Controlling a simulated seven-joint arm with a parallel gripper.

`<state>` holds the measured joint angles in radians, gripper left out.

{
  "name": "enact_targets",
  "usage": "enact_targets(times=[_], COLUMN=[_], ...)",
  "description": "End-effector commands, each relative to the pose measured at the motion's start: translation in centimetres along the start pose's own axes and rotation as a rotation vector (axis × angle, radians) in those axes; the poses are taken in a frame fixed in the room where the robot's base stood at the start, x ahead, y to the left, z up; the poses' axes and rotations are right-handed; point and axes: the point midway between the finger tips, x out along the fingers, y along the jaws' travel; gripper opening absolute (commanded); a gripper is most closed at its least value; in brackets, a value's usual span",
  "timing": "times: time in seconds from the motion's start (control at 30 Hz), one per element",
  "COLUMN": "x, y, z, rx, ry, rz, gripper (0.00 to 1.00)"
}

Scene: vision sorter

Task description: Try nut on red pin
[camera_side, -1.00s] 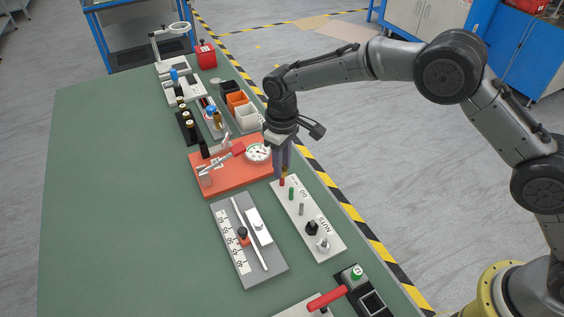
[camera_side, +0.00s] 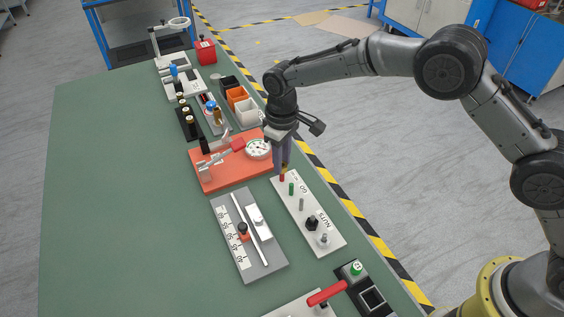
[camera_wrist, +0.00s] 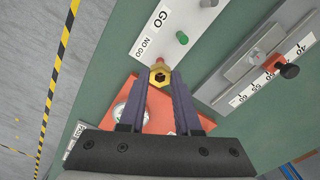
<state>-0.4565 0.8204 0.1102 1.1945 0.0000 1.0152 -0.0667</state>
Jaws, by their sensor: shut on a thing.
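My gripper (camera_wrist: 156,79) is shut on a brass hex nut (camera_wrist: 160,76). The nut's dark hole faces the wrist camera, and no pin shows through it. The red pin (camera_wrist: 160,61) is partly hidden behind the nut's edge in the wrist view. In the side view the red pin (camera_side: 282,178) stands at the far end of the white gauge plate (camera_side: 312,218), just below my gripper (camera_side: 283,168). The nut is close to the pin's tip; I cannot tell whether they touch.
A green pin (camera_side: 291,189) and a grey pin (camera_side: 301,205) stand on the same plate, with dark and silver nuts at its near end. An orange board with a dial (camera_side: 258,149) lies close to my gripper. A grey slide fixture (camera_side: 236,250) lies left of the plate.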

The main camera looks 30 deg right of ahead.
Motion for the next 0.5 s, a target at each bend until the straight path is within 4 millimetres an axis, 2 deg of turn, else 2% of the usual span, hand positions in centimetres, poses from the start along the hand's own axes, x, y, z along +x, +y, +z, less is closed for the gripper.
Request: enact_targets(times=[0.17,0.5], x=[0.0,-2.0], y=[0.0,0.0], z=[0.1,0.0], rx=[0.000,0.000], ry=[-0.003,0.001], rz=[0.000,0.000], gripper=[0.00,0.00])
